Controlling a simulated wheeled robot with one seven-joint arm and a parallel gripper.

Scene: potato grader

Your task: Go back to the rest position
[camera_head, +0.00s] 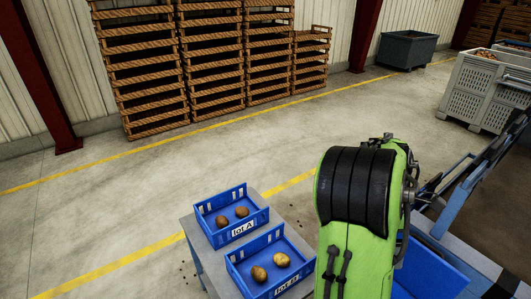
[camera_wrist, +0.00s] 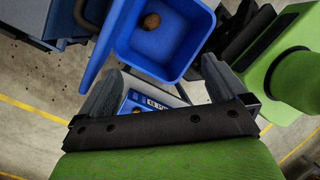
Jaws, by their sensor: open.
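My gripper (camera_wrist: 160,73) shows in the wrist view with its two dark fingers spread wide and nothing between them. Beyond the fingers is a deep blue bin (camera_wrist: 188,42) with one brown potato (camera_wrist: 152,20) in it. In the head view my green and black arm rises at the right of centre and hides the gripper. The blue crate marked lot A (camera_head: 209,226) holds two brown potatoes.
The crates stand on a grey table (camera_head: 190,224). A blue bin (camera_head: 425,275) is partly hidden behind my arm. A blue-framed machine (camera_head: 470,185) and a grey crate (camera_head: 475,95) stand at the right. Wooden crate stacks (camera_head: 140,70) line the back wall. The floor at left is clear.

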